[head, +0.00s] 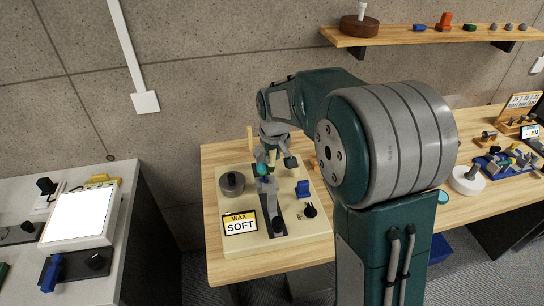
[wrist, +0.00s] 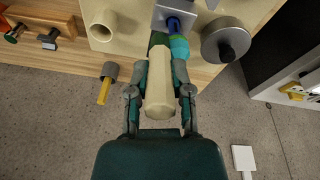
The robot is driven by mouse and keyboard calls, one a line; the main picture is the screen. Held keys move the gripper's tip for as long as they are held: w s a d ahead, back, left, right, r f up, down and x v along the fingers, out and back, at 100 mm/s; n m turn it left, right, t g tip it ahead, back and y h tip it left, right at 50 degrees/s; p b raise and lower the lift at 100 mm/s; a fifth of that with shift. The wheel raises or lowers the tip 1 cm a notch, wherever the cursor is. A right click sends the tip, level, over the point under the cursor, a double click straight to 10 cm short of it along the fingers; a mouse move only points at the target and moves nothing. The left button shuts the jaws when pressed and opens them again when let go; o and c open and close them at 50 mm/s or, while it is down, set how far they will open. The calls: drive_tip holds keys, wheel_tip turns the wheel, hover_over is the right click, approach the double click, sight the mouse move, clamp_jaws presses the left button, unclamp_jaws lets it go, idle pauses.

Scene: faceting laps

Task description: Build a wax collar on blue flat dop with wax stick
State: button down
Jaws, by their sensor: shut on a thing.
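My gripper (wrist: 158,92) is shut on a wax stick with a thick cream handle (wrist: 160,80); its dark green end (wrist: 157,40) points away from my palm. In the wrist view, that end is close beside a blue dop (wrist: 174,27) carrying a teal piece (wrist: 179,48). I cannot tell whether the green end touches the dop. The dop sits in a grey metal block (wrist: 188,14). In the head view, my gripper (head: 265,150) is above the board, by the teal piece (head: 262,170) and the grey block (head: 268,188). Any collar is too small to make out.
A lidded grey pot (head: 231,183), a blue item (head: 303,188), a black knob (head: 310,211) and a WAX SOFT sign (head: 240,223) are on the cream board (head: 285,238). A cream cup-shaped holder (wrist: 103,25) stands left in the wrist view. A shelf (head: 430,34) hangs above.

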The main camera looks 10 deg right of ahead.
drive_tip(key=shift+s, duration=0.25)
idle(1.7)
drive_tip(key=shift+s, duration=0.3)
idle(1.4)
idle(0.4)
drive_tip(key=w+v, duration=0.1)
drive_tip(key=v, duration=0.5)
drive_tip(key=shift+w+d+r, duration=0.15)
drive_tip(key=shift+d+r, duration=0.3)
drive_tip(key=shift+r, duration=0.1)
idle(0.3)
idle(0.4)
